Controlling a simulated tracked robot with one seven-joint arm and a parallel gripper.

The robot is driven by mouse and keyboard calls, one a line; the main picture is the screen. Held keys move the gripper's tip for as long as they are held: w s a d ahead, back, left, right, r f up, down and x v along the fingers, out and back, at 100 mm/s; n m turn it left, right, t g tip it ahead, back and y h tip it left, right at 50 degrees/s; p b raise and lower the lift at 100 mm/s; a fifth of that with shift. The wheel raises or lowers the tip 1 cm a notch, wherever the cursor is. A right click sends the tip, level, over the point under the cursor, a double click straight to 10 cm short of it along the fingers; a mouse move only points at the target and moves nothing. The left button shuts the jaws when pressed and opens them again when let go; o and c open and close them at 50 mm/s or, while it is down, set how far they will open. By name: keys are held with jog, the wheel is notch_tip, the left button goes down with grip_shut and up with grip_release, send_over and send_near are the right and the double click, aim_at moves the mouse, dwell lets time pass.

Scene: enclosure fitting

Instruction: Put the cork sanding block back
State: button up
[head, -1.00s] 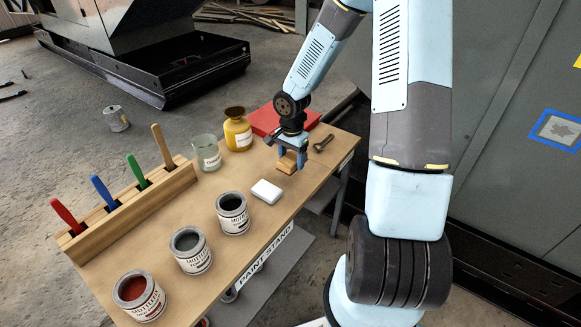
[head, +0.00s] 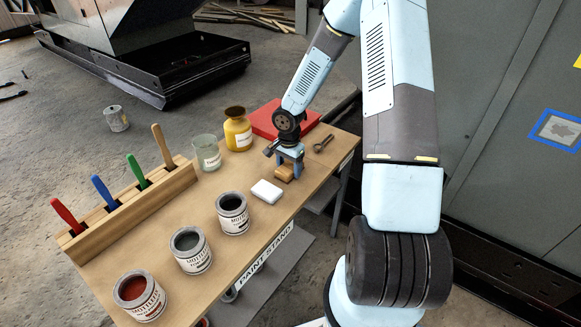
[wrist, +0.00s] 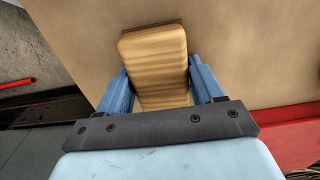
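The cork sanding block (head: 284,173), a tan block with rounded edges, is at the right part of the paint stand, behind the white block. My gripper (head: 290,164) is right over it, pointing down. In the wrist view the block (wrist: 156,62) lies between the two blue fingers (wrist: 159,78), one close along each side, and my gripper looks shut on it. A dark brown strip shows at the block's far edge. I cannot tell whether the block's underside touches the table.
The paint stand (head: 180,235) holds a white block (head: 266,191), several paint cans, a brush rack (head: 135,209), a glass jar (head: 206,153), a yellow bottle (head: 238,130), a red flat item (head: 268,112) and a metal tool (head: 323,143). Bare tabletop lies between the rack and the cans.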

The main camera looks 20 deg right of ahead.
jog(key=o, duration=0.4)
notch_tip(320, 180, up, 12)
notch_tip(320, 180, up, 19)
jog(key=n+t+h, duration=0.2)
jog(key=n, duration=0.3)
send_over(289, 166)
jog(key=s+d, duration=0.1)
jog(key=s, duration=0.9)
jog(key=s+r+n+t, duration=0.1)
jog(key=s+r+n, duration=0.1)
jog(key=s, duration=0.4)
jog(key=s+r+n+t+y, duration=0.1)
jog(key=s+r+n, duration=0.1)
jog(key=s+r, duration=0.3)
jog(key=s+r+n+t+y, duration=0.1)
jog(key=s+r, duration=0.3)
jog(key=s, duration=0.3)
jog(key=shift+a+r+n+t, duration=0.1)
jog(key=shift+r+n+t, duration=0.05)
jog(key=shift+n+t, duration=0.2)
